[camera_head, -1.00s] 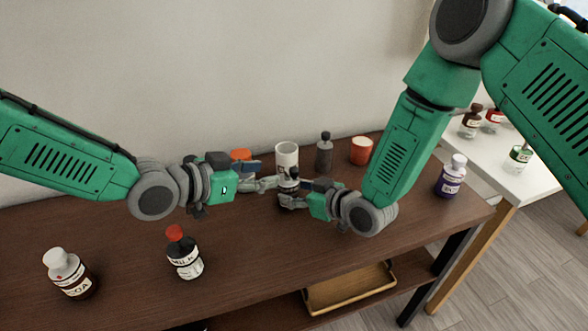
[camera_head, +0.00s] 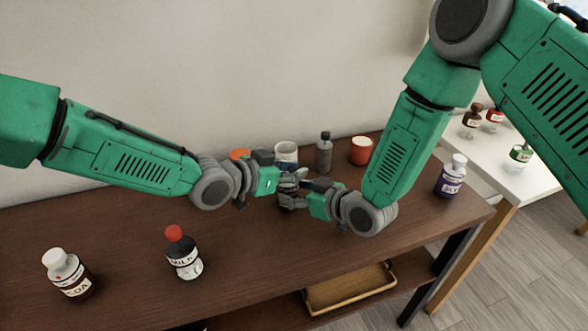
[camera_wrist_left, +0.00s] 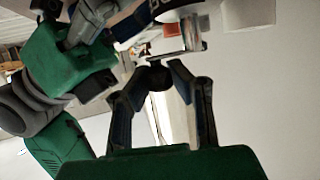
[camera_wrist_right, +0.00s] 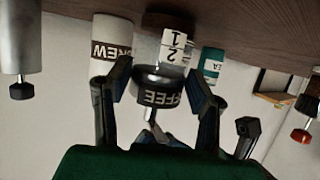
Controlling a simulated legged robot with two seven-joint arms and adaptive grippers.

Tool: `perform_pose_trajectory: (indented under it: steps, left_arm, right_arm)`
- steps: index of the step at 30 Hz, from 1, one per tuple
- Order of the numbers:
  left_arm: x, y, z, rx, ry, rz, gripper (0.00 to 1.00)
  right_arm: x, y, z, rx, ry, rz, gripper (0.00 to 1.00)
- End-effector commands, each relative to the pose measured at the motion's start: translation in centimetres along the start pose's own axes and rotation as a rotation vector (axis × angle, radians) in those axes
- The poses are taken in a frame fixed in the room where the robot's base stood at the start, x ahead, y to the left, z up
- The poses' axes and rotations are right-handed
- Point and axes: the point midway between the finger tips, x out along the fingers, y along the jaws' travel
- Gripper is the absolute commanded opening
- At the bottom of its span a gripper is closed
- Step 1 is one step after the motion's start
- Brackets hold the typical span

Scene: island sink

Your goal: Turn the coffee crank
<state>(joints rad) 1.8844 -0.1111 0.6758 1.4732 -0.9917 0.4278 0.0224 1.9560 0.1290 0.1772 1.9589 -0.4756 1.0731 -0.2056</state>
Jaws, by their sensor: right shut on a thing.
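The coffee grinder (camera_wrist_right: 160,92), dark with a pale COFFEE label, is between the fingers of my right gripper (camera_wrist_right: 157,78), which is shut on it. In the head view my grippers largely hide the grinder. A thin metal part shows beside it in the right wrist view. In the left wrist view a round black knob (camera_wrist_left: 159,77), apparently the crank's, lies between the fingertips of my left gripper (camera_wrist_left: 160,67). Those fingers stand apart around the knob; firm contact cannot be made out. My left gripper also shows in the head view (camera_head: 284,181), close above my right gripper (camera_head: 296,200).
A white canister (camera_head: 286,153), a grey bottle (camera_head: 324,154) and an orange cup (camera_head: 361,150) stand behind the grippers. A purple-labelled bottle (camera_head: 450,176) is at right. The front middle table is clear.

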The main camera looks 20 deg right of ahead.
Motion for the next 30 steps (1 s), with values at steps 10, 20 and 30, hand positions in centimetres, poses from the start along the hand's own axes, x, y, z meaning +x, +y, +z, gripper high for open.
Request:
perform_pose_trajectory:
  steps: [10, 20, 30]
  left_arm:
    - [0.00, -0.05, -0.04, 0.002, 0.002, 0.009, 0.00]
    - [-0.26, -0.27, -0.12, 0.043, 0.011, 0.099, 0.00]
    - [-0.81, -0.72, 0.28, 0.138, 0.002, 0.297, 0.00]
  right_arm:
    - [-0.02, 0.04, 0.00, 0.001, 0.001, 0.000, 0.15]
    - [-0.01, 0.01, 0.04, 0.001, -0.001, 0.000, 0.15]
    - [-0.07, 0.00, 0.11, 0.001, -0.001, -0.001, 0.15]
